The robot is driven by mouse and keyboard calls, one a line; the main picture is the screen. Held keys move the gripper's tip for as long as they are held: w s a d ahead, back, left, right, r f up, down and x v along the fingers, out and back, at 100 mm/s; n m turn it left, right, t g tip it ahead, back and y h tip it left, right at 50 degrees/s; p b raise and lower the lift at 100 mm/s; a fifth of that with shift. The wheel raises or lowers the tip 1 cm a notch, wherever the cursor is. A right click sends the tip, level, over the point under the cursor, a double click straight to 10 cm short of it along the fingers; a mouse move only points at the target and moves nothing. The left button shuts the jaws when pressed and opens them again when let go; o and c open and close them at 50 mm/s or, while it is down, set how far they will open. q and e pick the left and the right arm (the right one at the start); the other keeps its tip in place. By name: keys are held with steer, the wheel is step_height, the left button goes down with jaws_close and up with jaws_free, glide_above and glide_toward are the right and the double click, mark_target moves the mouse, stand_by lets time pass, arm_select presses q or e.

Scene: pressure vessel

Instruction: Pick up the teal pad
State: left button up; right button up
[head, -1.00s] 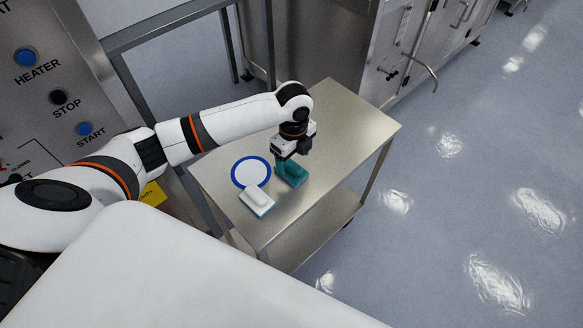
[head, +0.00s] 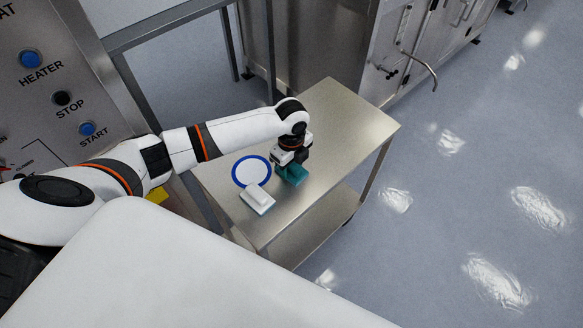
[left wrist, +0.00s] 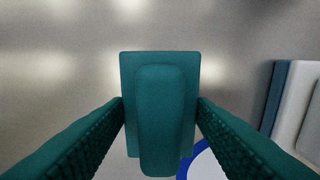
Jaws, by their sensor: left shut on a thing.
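The teal pad (head: 291,176) is a block with a raised grip along its top, at the middle of the steel table (head: 340,115). My left gripper (head: 290,162) is right above it, pointing down. In the left wrist view the teal pad (left wrist: 160,115) fills the space between the two dark teal fingers, which are shut on its raised grip. I cannot tell whether its underside touches the table. My right gripper is not in view.
A white disc with a blue ring (head: 252,171) lies left of the pad. A white pad with a blue-grey base (head: 257,198) lies at the table's near edge. The table's far part is clear. A control panel (head: 60,90) stands at left.

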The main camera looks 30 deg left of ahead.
arm_select(q)
steer(key=shift+r, duration=0.15)
step_height(320, 180, up, 10)
steer(key=shift+f+b, duration=0.1)
steer(key=shift+b, duration=0.45)
steer(key=shift+o, duration=1)
steer(key=shift+c, duration=0.6)
steer(key=shift+s+f, duration=0.1)
